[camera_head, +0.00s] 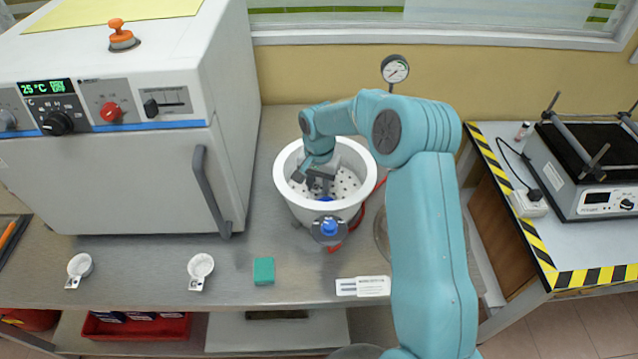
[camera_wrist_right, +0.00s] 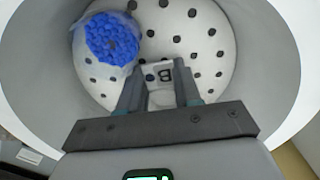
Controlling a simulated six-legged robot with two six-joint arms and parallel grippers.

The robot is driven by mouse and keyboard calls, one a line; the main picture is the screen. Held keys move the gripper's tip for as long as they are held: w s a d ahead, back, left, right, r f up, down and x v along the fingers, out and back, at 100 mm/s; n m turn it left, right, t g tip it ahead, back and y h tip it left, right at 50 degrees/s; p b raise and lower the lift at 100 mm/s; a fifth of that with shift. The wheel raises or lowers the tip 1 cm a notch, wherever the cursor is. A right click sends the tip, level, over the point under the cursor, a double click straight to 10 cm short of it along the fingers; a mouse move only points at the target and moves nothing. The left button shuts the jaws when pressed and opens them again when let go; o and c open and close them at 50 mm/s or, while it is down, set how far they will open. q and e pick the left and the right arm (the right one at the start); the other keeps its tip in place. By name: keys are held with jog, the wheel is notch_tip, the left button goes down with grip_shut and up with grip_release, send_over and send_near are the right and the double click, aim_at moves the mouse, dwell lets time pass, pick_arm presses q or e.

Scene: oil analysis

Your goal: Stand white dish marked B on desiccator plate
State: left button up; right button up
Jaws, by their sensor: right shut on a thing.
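My right gripper (camera_head: 322,188) reaches down into the white desiccator pot (camera_head: 283,184), and its fingers also show in the right wrist view (camera_wrist_right: 160,92). It is shut on the white dish marked B (camera_wrist_right: 166,75); the lettered part lies between the fingers, over the perforated desiccator plate (camera_wrist_right: 205,60). The rest of the dish is hard to make out, and I cannot tell whether it touches the plate. The plate also shows in the head view (camera_head: 347,184) behind the gripper. My left gripper is not in view.
Blue granules (camera_wrist_right: 112,38) in a clear container are inside the pot, near its wall. Two white handled dishes (camera_head: 201,266) (camera_head: 79,265) and a green block (camera_head: 264,270) lie on the bench. An oven (camera_head: 120,170) stands left; a gauge (camera_head: 395,69) stands behind the pot.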

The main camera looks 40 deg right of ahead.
aim_at(319, 185)
jog(key=shift+f, duration=0.2)
jog(key=o, duration=1)
jog(key=shift+w+f, duration=0.1)
jog(key=shift+w, duration=0.05)
jog(key=shift+o, duration=0.2)
jog(key=shift+r, duration=0.45)
jog(key=shift+d+r, duration=0.1)
jog(key=shift+r, duration=0.25)
notch_tip(319, 185, up, 11)
jog(key=shift+b, duration=0.45)
